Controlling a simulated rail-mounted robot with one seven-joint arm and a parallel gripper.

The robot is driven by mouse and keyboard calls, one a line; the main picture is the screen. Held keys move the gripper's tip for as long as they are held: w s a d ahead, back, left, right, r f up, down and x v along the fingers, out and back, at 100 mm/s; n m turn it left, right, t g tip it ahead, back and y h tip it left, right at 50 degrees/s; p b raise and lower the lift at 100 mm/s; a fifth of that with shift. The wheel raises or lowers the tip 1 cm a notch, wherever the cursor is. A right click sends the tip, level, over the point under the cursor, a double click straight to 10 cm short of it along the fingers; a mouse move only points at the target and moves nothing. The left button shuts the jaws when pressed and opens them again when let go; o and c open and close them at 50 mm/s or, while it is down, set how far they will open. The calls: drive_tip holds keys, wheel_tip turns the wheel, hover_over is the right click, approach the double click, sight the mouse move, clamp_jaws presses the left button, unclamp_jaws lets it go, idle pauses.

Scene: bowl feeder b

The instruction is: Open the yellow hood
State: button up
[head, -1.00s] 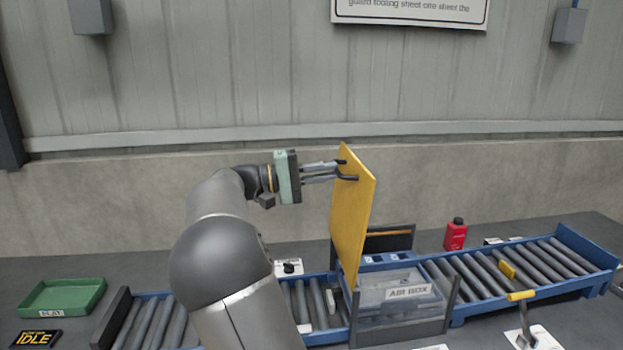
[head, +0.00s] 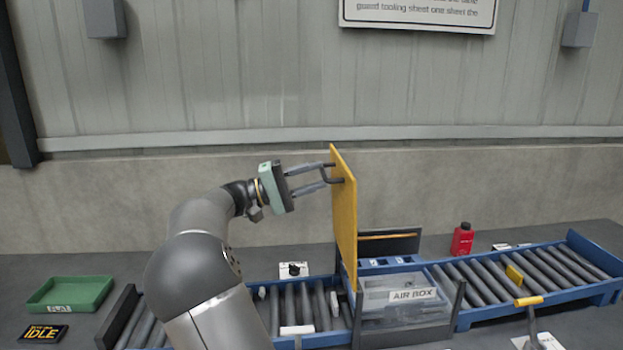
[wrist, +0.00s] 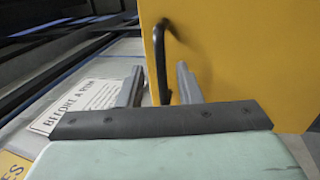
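The yellow hood (head: 344,215) is a flat panel standing about upright at the left side of the clear box labelled AIR BOX (head: 400,294). In the wrist view the hood (wrist: 240,55) fills the upper right. Its black handle (wrist: 161,55) is on the face toward my gripper. My gripper (head: 328,174) is left of the hood, near its top, with fingers spread. In the wrist view the handle shows between the fingertips of my gripper (wrist: 158,82), with neither finger clearly pressing on it.
A blue-framed roller conveyor (head: 530,275) runs along the table on both sides of the box. A red bottle (head: 462,240) stands behind it, and a green tray (head: 70,294) lies at the left.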

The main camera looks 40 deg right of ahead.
drive_tip(key=b+v, duration=0.2)
drive_tip(key=v, duration=1.5)
drive_tip(key=shift+a, duration=0.2)
drive_tip(key=shift+f, duration=0.1)
